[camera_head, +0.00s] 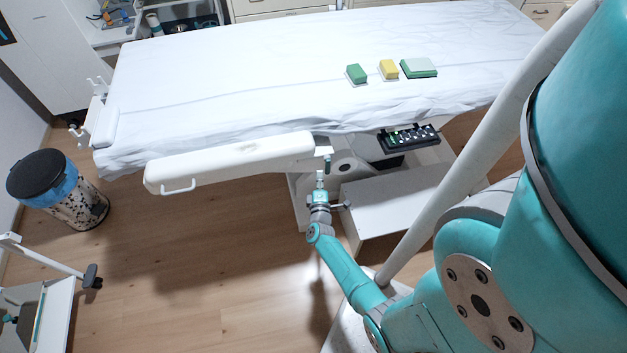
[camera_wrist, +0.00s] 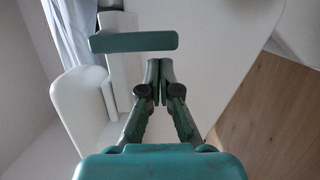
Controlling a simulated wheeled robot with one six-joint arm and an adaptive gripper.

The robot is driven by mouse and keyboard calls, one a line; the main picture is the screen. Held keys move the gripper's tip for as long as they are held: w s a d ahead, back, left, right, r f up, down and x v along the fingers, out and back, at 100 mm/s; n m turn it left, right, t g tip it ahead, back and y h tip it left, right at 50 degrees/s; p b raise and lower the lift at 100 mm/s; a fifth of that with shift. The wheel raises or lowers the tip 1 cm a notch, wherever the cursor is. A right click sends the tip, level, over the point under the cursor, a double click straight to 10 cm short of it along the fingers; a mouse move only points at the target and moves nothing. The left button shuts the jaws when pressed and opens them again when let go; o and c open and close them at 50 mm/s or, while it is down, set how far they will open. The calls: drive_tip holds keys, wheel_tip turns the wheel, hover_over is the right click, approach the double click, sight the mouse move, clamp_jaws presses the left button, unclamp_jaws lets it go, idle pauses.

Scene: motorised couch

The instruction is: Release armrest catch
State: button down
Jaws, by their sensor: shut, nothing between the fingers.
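The white armrest (camera_head: 232,161) runs along the near side of the couch, with a wire loop at its left end. A small upright catch lever (camera_head: 327,162) hangs at the armrest's right end. In the wrist view a flat teal bar (camera_wrist: 133,42), which looks like this lever, lies across the picture just beyond and left of my fingertips. My gripper (camera_head: 320,175) is just below the armrest's right end. In the wrist view my gripper (camera_wrist: 160,64) is shut and empty, its tips close to the bar's right part. I cannot tell whether they touch it.
The couch (camera_head: 230,65) has a white sheet with green (camera_head: 356,74) and yellow (camera_head: 388,69) blocks on it. A black control panel (camera_head: 408,138) hangs right of my gripper, above the white base box (camera_head: 390,205). A bin (camera_head: 58,190) stands at left. Floor below the armrest is clear.

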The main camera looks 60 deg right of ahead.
drive_tip(key=shift+s+d, duration=0.15)
drive_tip(key=shift+s, duration=0.05)
drive_tip(key=shift+s+d+f+n, duration=0.15)
drive_tip(key=shift+s+d+n, duration=0.1)
drive_tip(key=shift+n, duration=0.25)
idle(0.4)
drive_tip(key=s+d+n, duration=0.1)
drive_tip(key=s+d+n+t, duration=0.1)
drive_tip(key=n, duration=0.1)
drive_tip(key=s+d+n+h, duration=0.1)
drive_tip(key=n, duration=0.1)
drive_tip(key=shift+s, duration=0.25)
idle(0.3)
drive_tip(key=shift+a, duration=0.1)
